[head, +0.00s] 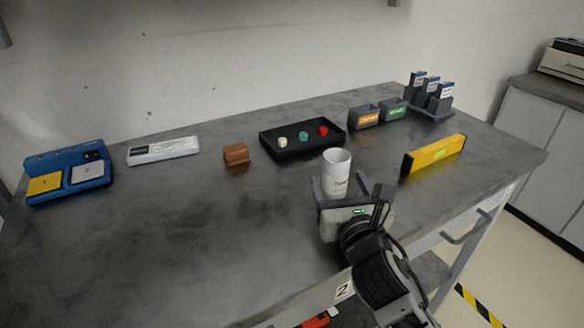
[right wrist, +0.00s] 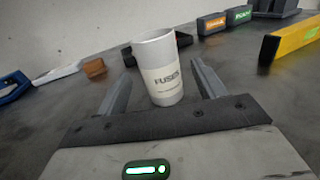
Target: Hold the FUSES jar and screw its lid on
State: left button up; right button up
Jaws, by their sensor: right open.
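The white FUSES jar (head: 335,171) stands upright and without a lid on the grey table, right of the middle. In the right wrist view the jar (right wrist: 161,75) shows its FUSES label. My right gripper (head: 342,185) is open, with one finger on each side of the jar's near part; I cannot tell whether either finger touches it. In the right wrist view the fingers (right wrist: 160,88) flank the jar with gaps visible. A black tray (head: 277,150) behind the jar holds a cream, a teal and a red cap; I cannot tell which is the FUSES lid. My left gripper is not in view.
Two labelled bins (head: 364,118) and a grey rack (head: 437,105) stand at the back right. A brown block (head: 236,154), a white box (head: 163,150) and a blue holder (head: 68,190) are at the left. The front left table is clear.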

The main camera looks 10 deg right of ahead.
jog(key=w, duration=0.5)
jog(key=shift+w, duration=0.2)
jog(key=shift+c, duration=0.3)
jog(key=c, duration=1)
